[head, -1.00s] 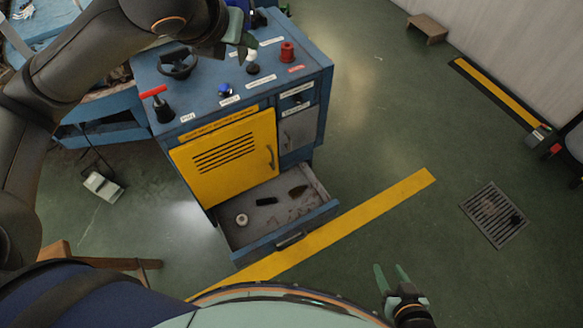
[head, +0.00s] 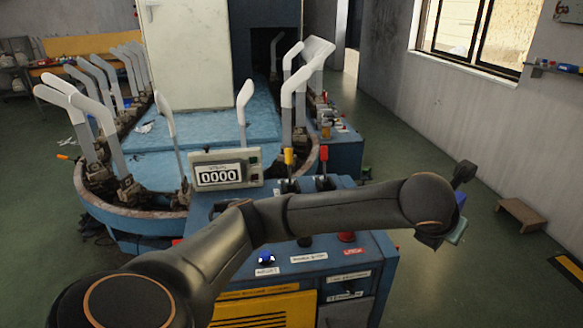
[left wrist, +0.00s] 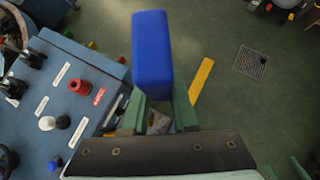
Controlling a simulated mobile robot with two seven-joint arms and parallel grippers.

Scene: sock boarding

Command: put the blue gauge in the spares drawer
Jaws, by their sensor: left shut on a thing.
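The blue gauge (left wrist: 152,50) is a smooth blue block in the left wrist view. My left gripper (left wrist: 155,108) is shut on its lower end. In the head view a sliver of the gauge (head: 461,198) shows beside my left gripper (head: 452,232), in the air right of the console. In the left wrist view a grey patch, perhaps the open drawer (left wrist: 158,122), shows between the fingers, mostly hidden. My right gripper (left wrist: 284,170) shows only as two separate green fingertips at the lower right of the left wrist view.
The blue console (head: 378,250) has levers, knobs and a counter display (head: 222,170). Behind it stands a round machine (head: 200,140) with several upright white boards. A small step (head: 521,215) is by the right wall.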

